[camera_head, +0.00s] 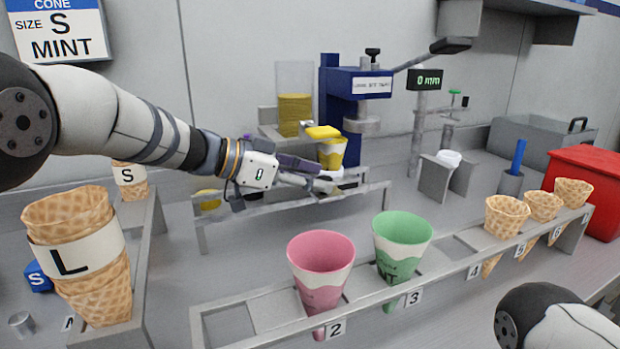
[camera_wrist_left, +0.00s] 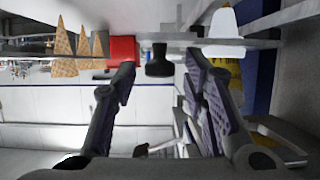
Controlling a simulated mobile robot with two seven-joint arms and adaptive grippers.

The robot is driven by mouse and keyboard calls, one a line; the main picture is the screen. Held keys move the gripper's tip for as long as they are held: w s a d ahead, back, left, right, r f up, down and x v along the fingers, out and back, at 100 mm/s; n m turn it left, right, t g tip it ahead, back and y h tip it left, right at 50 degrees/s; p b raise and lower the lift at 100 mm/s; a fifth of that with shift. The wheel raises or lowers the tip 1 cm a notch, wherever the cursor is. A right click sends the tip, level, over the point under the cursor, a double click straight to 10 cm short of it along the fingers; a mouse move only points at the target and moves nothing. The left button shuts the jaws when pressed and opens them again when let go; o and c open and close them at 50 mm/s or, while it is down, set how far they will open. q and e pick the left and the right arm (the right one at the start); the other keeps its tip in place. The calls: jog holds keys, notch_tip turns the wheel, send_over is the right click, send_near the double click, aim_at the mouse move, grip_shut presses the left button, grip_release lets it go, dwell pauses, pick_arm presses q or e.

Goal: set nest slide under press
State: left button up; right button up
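The blue press (camera_head: 358,85) stands at the back against the wall, with a lever at its upper right. A yellow cup (camera_head: 332,152) sits at its foot, just left of the column; it also shows in the left wrist view (camera_wrist_left: 230,82). My left gripper (camera_head: 325,184) is in front of the cup, over the grey slide rail (camera_head: 378,190). In the left wrist view its fingers (camera_wrist_left: 160,66) are apart, with a black knob (camera_wrist_left: 160,60) between the tips; I cannot tell whether they touch it. The nest is largely hidden by the gripper. My right gripper is out of view.
A numbered rack (camera_head: 445,281) in front holds a pink cup (camera_head: 320,262), a green cup (camera_head: 402,238) and several waffle cones. A large cone stack (camera_head: 78,255) stands at left. A red box (camera_head: 590,190) is at right. A clear hopper (camera_head: 295,95) stands left of the press.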

pick_arm(q)
jog(key=v, duration=1.2)
jog(key=shift+s, duration=0.1)
